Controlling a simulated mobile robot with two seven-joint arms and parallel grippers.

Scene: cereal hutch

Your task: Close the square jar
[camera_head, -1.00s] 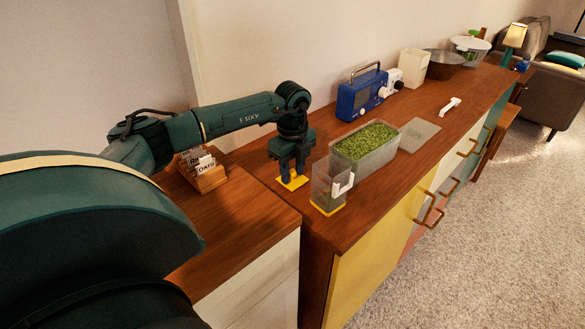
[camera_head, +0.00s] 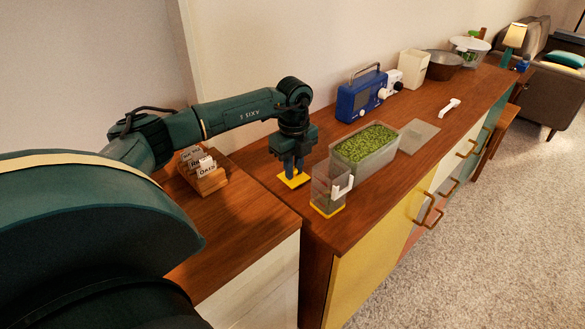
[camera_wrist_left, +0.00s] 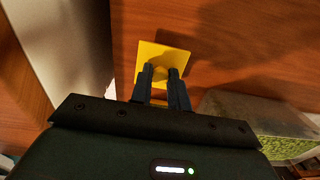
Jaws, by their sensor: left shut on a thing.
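The square jar (camera_head: 328,190) is clear, with a yellow base and a white handle on its right side. It stands upright near the front left corner of the wooden counter. Its top shows no lid on it. A yellow square lid (camera_head: 293,180) is in my left gripper (camera_head: 293,171), just left of the jar. In the left wrist view the fingers (camera_wrist_left: 163,84) are shut on the knob in the middle of the lid (camera_wrist_left: 160,58). The lid looks slightly tilted in the head view. My right gripper is in neither view.
A clear bin of green bits (camera_head: 366,148) stands right behind the jar, with a flat grey lid (camera_head: 418,136) beside it. A blue radio (camera_head: 362,95) is at the back. A box of label cards (camera_head: 208,176) sits on the left counter. A white scoop (camera_head: 449,107) lies further right.

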